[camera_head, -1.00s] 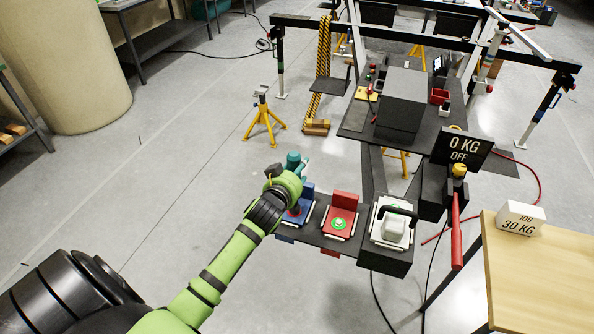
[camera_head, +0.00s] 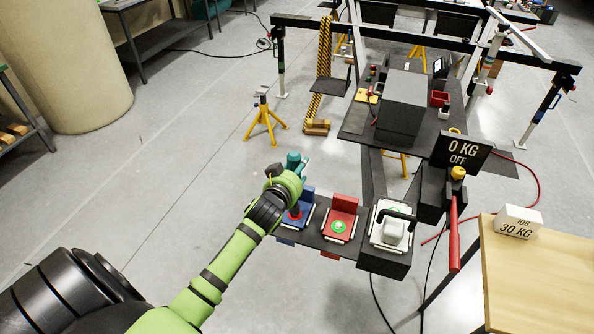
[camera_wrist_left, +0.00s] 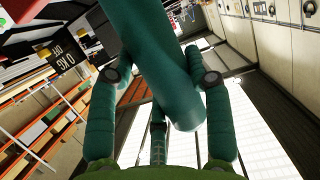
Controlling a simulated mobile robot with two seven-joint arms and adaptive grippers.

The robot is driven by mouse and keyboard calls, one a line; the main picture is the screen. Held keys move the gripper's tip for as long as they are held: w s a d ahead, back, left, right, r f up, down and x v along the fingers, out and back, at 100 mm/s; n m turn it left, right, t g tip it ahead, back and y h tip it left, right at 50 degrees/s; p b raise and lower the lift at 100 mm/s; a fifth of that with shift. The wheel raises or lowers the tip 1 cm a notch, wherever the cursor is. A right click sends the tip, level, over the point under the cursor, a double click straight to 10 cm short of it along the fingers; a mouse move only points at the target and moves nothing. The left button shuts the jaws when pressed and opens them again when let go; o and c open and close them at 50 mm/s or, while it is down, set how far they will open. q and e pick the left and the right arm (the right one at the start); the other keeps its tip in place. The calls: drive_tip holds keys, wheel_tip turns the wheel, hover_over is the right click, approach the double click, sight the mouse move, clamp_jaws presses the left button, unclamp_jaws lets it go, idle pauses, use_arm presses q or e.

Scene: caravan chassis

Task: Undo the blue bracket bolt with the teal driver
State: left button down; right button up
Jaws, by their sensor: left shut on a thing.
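My left gripper (camera_head: 297,167) is shut on the teal driver (camera_head: 293,160), above and beside the blue bracket. In the left wrist view the driver (camera_wrist_left: 165,70) is a thick teal cylinder between the gripper's fingers (camera_wrist_left: 158,90). The blue bracket (camera_head: 306,194) stands at the left end of the dark rail, partly hidden behind my wrist. A dark upright part with a red spot (camera_head: 295,213) shows at its base. I cannot tell whether this is the bolt or the driver's tip. My right gripper is not in view.
The red bracket (camera_head: 345,204) with a green-lit bolt stands right of the blue one. A white block with a dark handle (camera_head: 391,231) is farther right. The 0 KG OFF sign (camera_head: 462,150) and red lever (camera_head: 454,235) stand beyond.

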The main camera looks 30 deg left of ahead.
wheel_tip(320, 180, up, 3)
drive_tip(key=shift+p, duration=1.25)
